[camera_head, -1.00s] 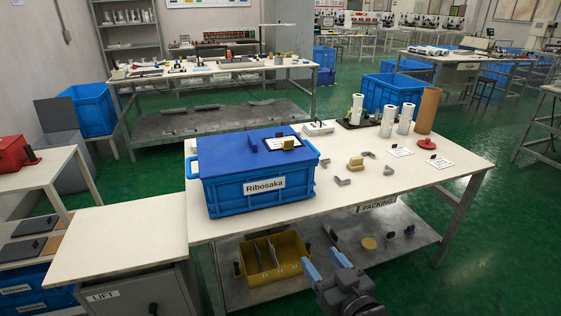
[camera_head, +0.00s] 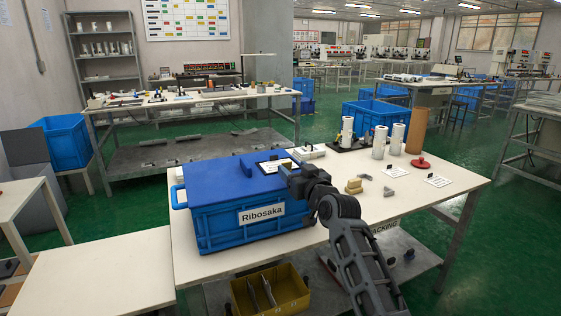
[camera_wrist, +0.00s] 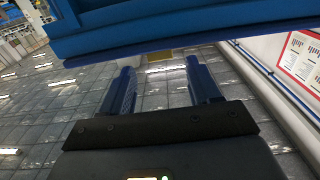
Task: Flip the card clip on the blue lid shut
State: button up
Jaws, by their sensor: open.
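The blue lid (camera_head: 222,182) is on the blue crate labelled Ribosaka (camera_head: 232,227). A white card (camera_head: 268,168) lies at the lid's right part. In the head view my wrist and gripper cover much of the card clip's area, so I cannot tell the clip's angle. My gripper (camera_head: 287,172) is at the lid's right side, close to the card. In the wrist view my open gripper (camera_wrist: 160,75) has two blue fingers apart with nothing held between them. A small yellowish piece (camera_wrist: 159,56), perhaps the clip, shows beyond the fingertips, by the blue edge (camera_wrist: 150,35).
Small tan and grey parts (camera_head: 355,186) lie on the white table (camera_head: 410,205) right of the crate. White rolls (camera_head: 379,143) and a brown cylinder (camera_head: 416,131) stand behind. A yellow bin (camera_head: 270,290) is on the lower shelf.

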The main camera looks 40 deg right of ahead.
aim_at(287, 163)
jog(key=x, duration=0.7)
jog(key=shift+w, duration=0.25)
jog(key=c, duration=1)
jog(key=p, duration=0.3)
jog(key=shift+w+r+g+y, duration=0.1)
jog(key=shift+r+g+y, duration=0.2)
jog(key=shift+g, duration=0.1)
jog(key=shift+w+d+f+g+p, duration=0.1)
jog(key=shift+f+g+p, duration=0.15)
jog(key=shift+g+p, duration=0.5)
jog(key=shift+f+p, duration=0.4)
jog(key=shift+p, duration=0.15)
